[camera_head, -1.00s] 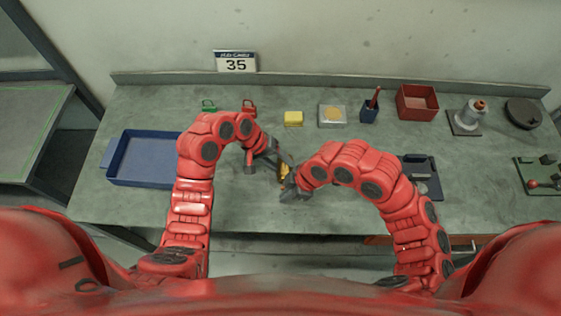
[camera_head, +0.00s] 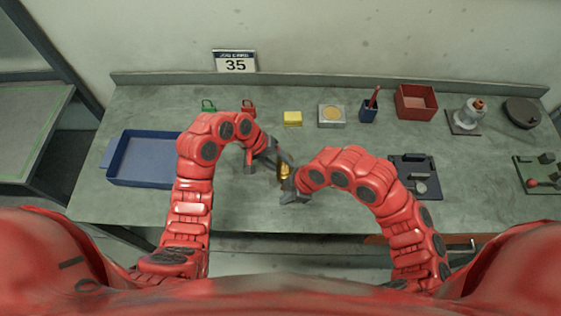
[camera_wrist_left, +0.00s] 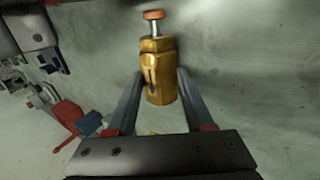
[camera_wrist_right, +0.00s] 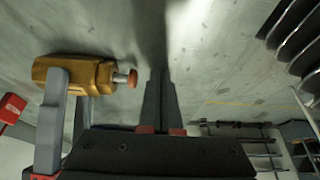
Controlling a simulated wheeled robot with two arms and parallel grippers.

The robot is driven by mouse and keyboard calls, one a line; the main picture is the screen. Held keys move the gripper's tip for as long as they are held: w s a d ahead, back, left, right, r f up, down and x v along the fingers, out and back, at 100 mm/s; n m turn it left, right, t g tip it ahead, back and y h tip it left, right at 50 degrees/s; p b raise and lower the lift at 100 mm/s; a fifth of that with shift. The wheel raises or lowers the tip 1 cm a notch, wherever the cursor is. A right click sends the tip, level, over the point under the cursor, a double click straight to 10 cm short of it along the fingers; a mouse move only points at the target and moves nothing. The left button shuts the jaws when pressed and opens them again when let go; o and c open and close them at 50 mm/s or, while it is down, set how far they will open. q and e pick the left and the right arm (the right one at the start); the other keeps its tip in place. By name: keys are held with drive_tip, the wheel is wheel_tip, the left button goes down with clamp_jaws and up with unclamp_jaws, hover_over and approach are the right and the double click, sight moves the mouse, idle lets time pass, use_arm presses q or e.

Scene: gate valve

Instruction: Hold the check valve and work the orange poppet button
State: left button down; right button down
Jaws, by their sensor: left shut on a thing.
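The brass check valve (camera_wrist_left: 158,72) is between the two fingers of my left gripper (camera_wrist_left: 155,85), which is shut on its body. Its orange poppet button (camera_wrist_left: 154,14) sticks out from one end on a pale stem. In the right wrist view the check valve (camera_wrist_right: 75,75) lies sideways, with the button (camera_wrist_right: 132,78) pointing toward my right gripper (camera_wrist_right: 161,75). The right gripper's fingers are together with nothing between them, a small gap from the button. In the head view the valve (camera_head: 285,172) shows as a small gold piece between both grippers, partly hidden.
A blue tray (camera_head: 150,160) lies at the left of the bench. A yellow block (camera_head: 293,118), a pen cup (camera_head: 369,110) and a red bin (camera_head: 416,102) stand along the back. The bench middle is mostly clear.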

drive_tip(key=shift+d+f, duration=0.15)
drive_tip(key=shift+f, duration=0.1)
drive_tip(key=shift+s, duration=0.15)
drive_tip(key=shift+s+f, duration=0.25)
drive_tip(key=shift+s, duration=0.55)
drive_tip(key=shift+s+f, duration=0.25)
drive_tip(key=shift+s, duration=0.5)
drive_tip(key=r, duration=0.5)
drive_tip(key=shift+a, duration=0.25)
drive_tip(key=shift+w+d+r, duration=0.1)
drive_tip(key=shift+w+r, duration=0.1)
drive_tip(key=shift+r, duration=0.6)
drive_tip(key=shift+w+r, duration=0.15)
drive_tip(key=shift+r, duration=0.65)
drive_tip(key=shift+w, duration=0.1)
